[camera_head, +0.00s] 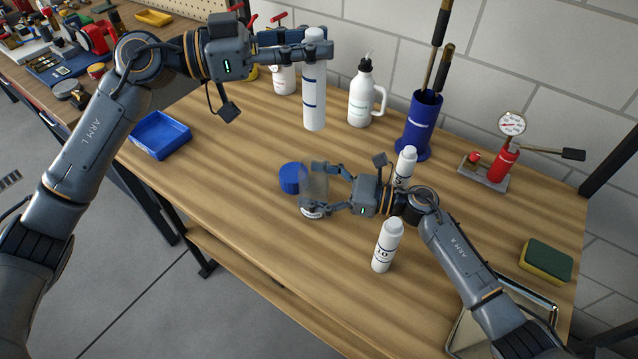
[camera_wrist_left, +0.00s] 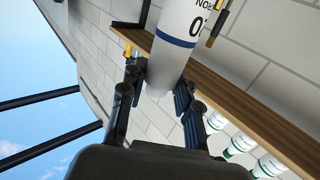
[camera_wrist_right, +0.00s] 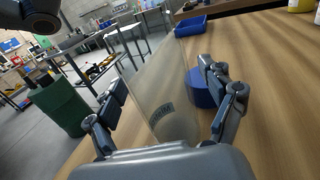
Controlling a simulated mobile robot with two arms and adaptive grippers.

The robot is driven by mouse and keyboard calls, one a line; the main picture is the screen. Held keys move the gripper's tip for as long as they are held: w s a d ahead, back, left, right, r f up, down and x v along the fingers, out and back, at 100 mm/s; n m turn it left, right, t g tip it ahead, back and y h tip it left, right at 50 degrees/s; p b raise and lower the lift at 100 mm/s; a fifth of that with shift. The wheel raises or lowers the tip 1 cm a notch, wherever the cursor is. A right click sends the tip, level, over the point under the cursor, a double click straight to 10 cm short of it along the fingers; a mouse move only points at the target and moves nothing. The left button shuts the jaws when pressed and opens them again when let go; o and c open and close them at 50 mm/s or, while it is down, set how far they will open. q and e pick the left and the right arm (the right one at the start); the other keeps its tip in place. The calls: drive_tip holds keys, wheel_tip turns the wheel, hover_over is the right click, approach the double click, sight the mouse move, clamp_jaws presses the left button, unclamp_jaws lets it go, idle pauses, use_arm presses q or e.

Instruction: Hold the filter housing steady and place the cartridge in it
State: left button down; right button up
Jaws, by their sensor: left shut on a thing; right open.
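The white cartridge (camera_head: 314,97), a long cylinder with blue bands, is upright in my left gripper (camera_head: 313,45) toward the back of the table. My left gripper is shut on its upper part; the left wrist view also shows the cartridge (camera_wrist_left: 186,35) between the fingers. I cannot tell its exact height above the table. The clear filter housing (camera_head: 315,186) stands on the table near the front edge. My right gripper (camera_head: 316,183) is open, with its fingers on either side of the housing. The right wrist view shows the housing (camera_wrist_right: 155,95) between the spread fingers. Its mouth is hard to make out.
A blue round cap (camera_head: 291,178) lies just left of the housing. White bottles (camera_head: 387,245) (camera_head: 405,166) stand near my right arm. A white jug (camera_head: 364,95), blue holder (camera_head: 420,125) and red gauge pump (camera_head: 500,160) line the back. A blue tray (camera_head: 160,135) is at left.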

sight(310, 118)
drive_tip(key=c, duration=1.5)
use_arm(q)
drive_tip(key=shift+f, duration=6.5)
drive_tip(key=c, duration=0.9)
unclamp_jaws()
drive_tip(key=s+a, duration=0.1)
drive_tip(key=a, duration=1.1)
drive_tip(key=shift+s, duration=0.4)
